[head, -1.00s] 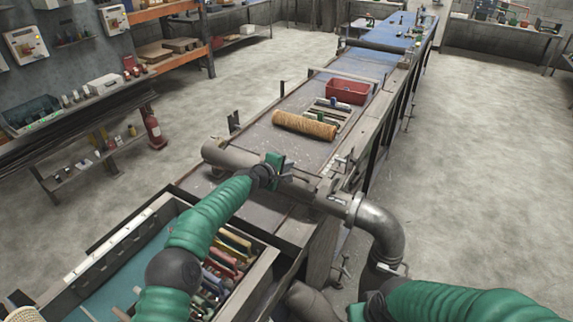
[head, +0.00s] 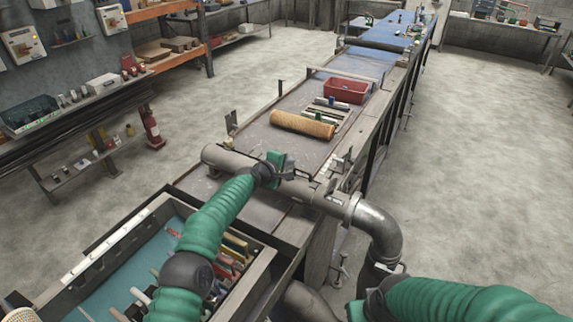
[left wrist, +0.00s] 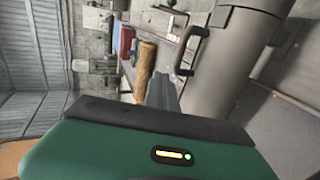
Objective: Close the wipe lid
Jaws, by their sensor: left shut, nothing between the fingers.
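My left gripper (head: 287,173) is shut and empty. In the head view it is at the grey horizontal pipe (head: 228,160) across the conveyor's near end; I cannot tell if it touches. In the left wrist view its closed fingers (left wrist: 163,92) point toward a brown mesh roll (left wrist: 145,68), with a large grey cylinder to the right bearing a dark handle (left wrist: 187,50). The mesh roll also lies on the conveyor in the head view (head: 302,125). I cannot pick out a wipe lid for certain. Only part of my right arm shows, at bottom right; its gripper is out of view.
A red bin (head: 345,92) stands on the conveyor (head: 262,133) behind the roll. An open tool box (head: 100,255) with several tools is at the near left. A curved metal pipe (head: 383,225) bends down to the right.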

